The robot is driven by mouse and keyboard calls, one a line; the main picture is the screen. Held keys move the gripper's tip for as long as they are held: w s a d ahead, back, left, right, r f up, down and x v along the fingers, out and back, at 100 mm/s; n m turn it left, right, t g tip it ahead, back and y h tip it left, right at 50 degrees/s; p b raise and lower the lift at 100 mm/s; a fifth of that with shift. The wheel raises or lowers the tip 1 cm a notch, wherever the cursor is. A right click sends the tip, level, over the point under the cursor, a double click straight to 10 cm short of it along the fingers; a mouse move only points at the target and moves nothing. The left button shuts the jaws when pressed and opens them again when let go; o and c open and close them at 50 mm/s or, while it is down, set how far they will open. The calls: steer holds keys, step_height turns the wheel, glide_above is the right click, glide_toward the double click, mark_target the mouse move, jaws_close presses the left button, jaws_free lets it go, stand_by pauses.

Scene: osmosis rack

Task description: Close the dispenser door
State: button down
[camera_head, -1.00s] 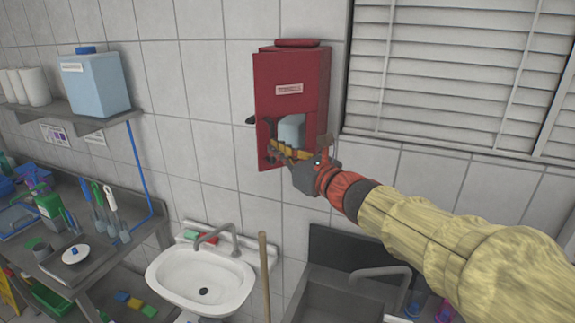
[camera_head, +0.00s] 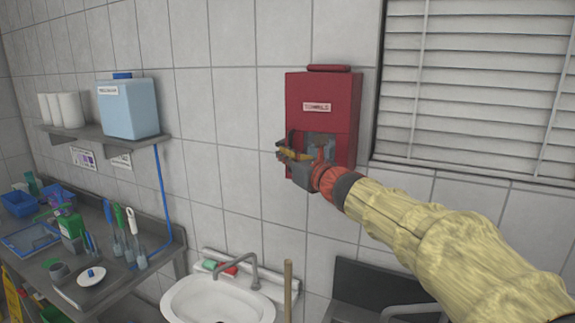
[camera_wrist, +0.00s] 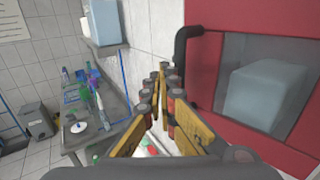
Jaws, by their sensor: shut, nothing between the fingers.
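The red dispenser (camera_head: 340,88) hangs on the tiled wall in the head view, a white label on its front. Its door (camera_head: 299,115) looks flush, or nearly flush, with the body; I cannot tell whether it is fully shut. The wrist view shows the door (camera_wrist: 215,128) at right, with a clear window, a pale block behind it and a dark handle (camera_wrist: 184,48) on its left edge. My gripper (camera_head: 283,150) is at the door's lower left edge, fingers shut and empty. In the wrist view my gripper (camera_wrist: 163,75) points along the wall, left of the door; contact is unclear.
A white sink (camera_head: 205,300) stands below, with a wooden stick (camera_head: 288,290) upright beside it. A shelf (camera_head: 100,140) at left holds a blue container (camera_head: 130,108) and white rolls. A window with blinds (camera_head: 480,80) is at right. The wall left of the dispenser is clear.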

steer(key=shift+w, duration=1.1)
